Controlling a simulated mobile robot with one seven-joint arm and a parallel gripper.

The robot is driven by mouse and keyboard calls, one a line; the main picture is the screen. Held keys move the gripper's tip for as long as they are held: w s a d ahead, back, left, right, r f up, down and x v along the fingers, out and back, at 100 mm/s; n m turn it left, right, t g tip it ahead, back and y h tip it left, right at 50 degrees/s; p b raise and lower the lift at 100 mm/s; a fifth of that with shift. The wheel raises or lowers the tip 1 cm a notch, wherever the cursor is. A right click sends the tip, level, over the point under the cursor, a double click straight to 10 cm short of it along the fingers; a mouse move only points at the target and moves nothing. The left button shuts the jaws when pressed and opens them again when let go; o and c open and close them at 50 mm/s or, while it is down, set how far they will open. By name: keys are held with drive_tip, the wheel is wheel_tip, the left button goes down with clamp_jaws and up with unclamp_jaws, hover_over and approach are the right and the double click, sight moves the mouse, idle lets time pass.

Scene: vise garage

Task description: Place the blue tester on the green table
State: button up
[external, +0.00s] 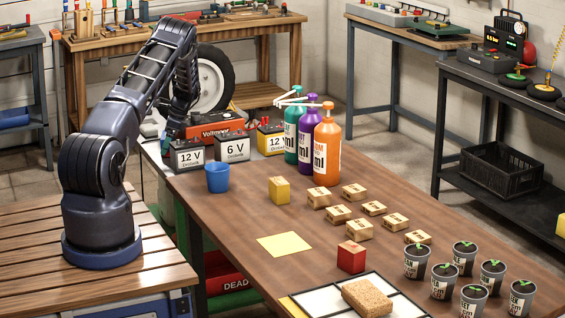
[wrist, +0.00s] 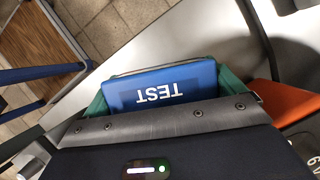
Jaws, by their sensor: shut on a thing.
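The blue tester (wrist: 162,88), labelled TEST, shows in the wrist view between the green fingers of my gripper (wrist: 166,93). The jaws are shut on it, with a grey metal surface (wrist: 190,25) beyond and below it. In the external view my gripper (external: 172,133) is low at the far left end of the workbench, left of the orange voltmeter; the tester cannot be made out there. Green parts (external: 182,225) show under the grey-topped end; I cannot tell whether they belong to the green table.
The orange voltmeter (external: 216,131) and batteries (external: 231,144) stand close to the right of my gripper. Tall bottles (external: 327,150), a blue cup (external: 217,178), wooden blocks and plant pots occupy the brown workbench (external: 225,225). A wheel (external: 212,80) stands behind.

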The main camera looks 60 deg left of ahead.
drive_tip(key=shift+w+f, duration=0.1)
drive_tip(key=shift+f, duration=0.25)
drive_tip(key=o, duration=0.8)
drive_tip(key=shift+d, duration=0.1)
